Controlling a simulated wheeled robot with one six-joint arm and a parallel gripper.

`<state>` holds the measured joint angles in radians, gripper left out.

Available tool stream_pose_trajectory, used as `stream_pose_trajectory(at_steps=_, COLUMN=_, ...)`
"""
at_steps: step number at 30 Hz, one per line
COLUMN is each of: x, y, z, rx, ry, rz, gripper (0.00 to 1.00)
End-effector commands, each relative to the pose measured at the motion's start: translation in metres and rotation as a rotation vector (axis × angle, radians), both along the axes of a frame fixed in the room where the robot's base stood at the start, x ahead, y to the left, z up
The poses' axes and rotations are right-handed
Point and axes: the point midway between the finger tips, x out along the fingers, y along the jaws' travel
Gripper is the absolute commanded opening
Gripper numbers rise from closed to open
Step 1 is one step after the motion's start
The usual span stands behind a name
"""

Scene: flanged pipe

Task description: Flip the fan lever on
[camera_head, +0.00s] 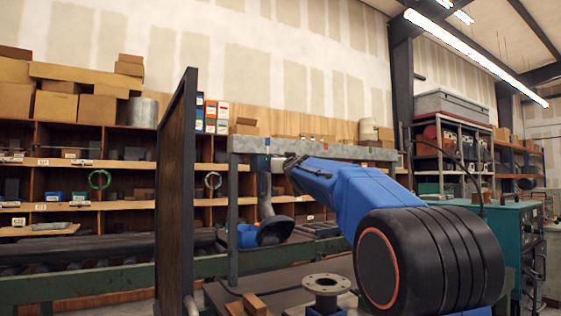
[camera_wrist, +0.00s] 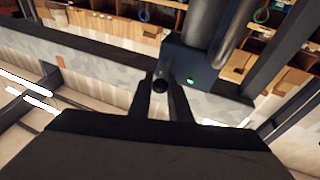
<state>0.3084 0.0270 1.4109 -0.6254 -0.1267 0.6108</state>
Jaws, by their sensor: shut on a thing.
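The fan lever's round black knob (camera_wrist: 159,85) sits between the two fingertips of my gripper (camera_wrist: 160,88) in the wrist view. The fingers are shut on it. The lever's shaft is mostly hidden. A dark control box (camera_wrist: 208,85) beside the fingers carries a small green light (camera_wrist: 190,81). In the head view my gripper (camera_head: 292,164) is small and dark at the end of my blue arm, close to the grey beam. The lever cannot be made out there. A black fan hood (camera_head: 276,231) hangs on a grey duct (camera_head: 265,190) below the beam.
The speckled grey beam (camera_head: 310,149) runs across behind my arm. A tall dark panel (camera_head: 176,190) stands at left. A flanged pipe (camera_head: 326,285) stands low in front, and a teal machine (camera_head: 508,240) is at right. Shelves with boxes line the back wall.

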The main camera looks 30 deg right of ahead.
Motion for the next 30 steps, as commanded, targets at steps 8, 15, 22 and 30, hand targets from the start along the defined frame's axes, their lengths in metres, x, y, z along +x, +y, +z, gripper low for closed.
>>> stream_pose_trajectory(at_steps=8, x=0.000, y=0.000, z=0.000, rx=0.000, ry=-0.001, rz=0.000, gripper=0.36)
stream_pose_trajectory(at_steps=15, x=-0.003, y=0.001, z=0.000, rx=0.001, ry=-0.001, rz=0.000, gripper=0.36)
stream_pose_trajectory(at_steps=22, x=-0.027, y=0.006, z=-0.005, rx=0.001, ry=-0.001, rz=-0.001, gripper=0.36)
stream_pose_trajectory(at_steps=30, x=-0.070, y=0.016, z=-0.016, rx=-0.001, ry=-0.002, rz=-0.001, gripper=0.36)
